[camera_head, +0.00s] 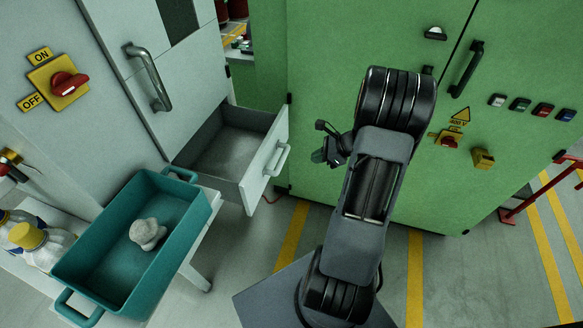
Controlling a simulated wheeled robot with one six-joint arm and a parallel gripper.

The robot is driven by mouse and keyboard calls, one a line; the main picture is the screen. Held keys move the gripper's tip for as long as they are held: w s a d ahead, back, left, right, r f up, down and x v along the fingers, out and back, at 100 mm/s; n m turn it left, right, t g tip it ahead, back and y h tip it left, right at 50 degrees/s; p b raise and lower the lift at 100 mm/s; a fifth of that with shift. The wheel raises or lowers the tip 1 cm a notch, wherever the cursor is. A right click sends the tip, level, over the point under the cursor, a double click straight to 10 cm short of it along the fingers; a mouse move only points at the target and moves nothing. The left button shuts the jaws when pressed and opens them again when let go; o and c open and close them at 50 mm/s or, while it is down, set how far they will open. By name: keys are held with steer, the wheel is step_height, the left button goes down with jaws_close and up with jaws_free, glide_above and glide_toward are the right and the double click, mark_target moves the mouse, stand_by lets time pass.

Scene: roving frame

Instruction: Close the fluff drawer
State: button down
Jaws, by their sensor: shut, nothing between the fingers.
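The drawer (258,168) is pulled out from the lower part of the pale grey cabinet. Its front panel carries a grey bar handle (276,159) and faces right. The inside that shows looks empty, with a grey floor. My gripper (322,143) is shut and empty. It is in the air to the right of the drawer front, apart from the handle in the picture. My arm stands right of the drawer, in front of the green cabinet.
A teal tray (62,270) with a whitish fluffy lump (148,233) stands on a white table left of the drawer. Bottles (45,245) stand at the far left. A green cabinet (330,40) is behind my arm. Floor shows below the drawer.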

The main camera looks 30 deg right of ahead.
steer(key=w+a+f+m+t, duration=0.1)
steer(key=w+a+f+m, duration=0.1)
steer(key=w+a+f, duration=0.3)
steer(key=shift+w+a+f+p, duration=0.15)
steer(key=shift+w+f+p, duration=0.25)
steer(key=shift+w+f, duration=1.25)
